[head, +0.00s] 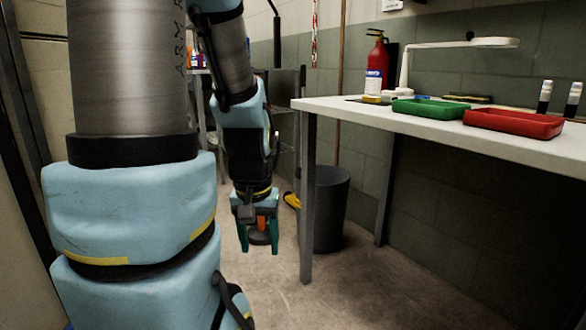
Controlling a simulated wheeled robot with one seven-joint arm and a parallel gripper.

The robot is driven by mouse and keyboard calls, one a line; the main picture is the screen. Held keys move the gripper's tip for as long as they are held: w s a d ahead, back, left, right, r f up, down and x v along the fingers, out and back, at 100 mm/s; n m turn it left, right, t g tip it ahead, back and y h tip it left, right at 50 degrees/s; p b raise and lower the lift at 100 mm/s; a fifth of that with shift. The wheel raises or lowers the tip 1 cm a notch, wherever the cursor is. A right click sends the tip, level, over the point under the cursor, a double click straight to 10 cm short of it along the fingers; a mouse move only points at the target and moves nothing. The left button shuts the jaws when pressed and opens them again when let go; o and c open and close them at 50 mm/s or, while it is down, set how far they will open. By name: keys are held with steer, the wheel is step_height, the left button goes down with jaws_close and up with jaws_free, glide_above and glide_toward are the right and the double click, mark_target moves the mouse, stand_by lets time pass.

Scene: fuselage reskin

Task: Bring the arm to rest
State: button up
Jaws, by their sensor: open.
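My arm stands large at the left of the head view, with its forearm reaching away and down. My gripper (259,238) hangs at the end of it, pointing down over the bare floor, left of the table's front leg. Its two green fingers are apart. An orange and dark round shape shows between or behind the fingers; I cannot tell whether it is part of the gripper.
A white table (430,122) at right holds a green tray (430,110), a red tray (513,123) and a lamp (490,43). A red fire extinguisher (376,66) stands behind. A dark bin (331,208) stands beneath. The concrete floor (370,290) in front is clear.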

step_height(320, 180, up, 36)
steer(key=p, duration=3.4)
steer(key=shift+p, duration=0.4)
steer(key=shift+r, duration=0.1)
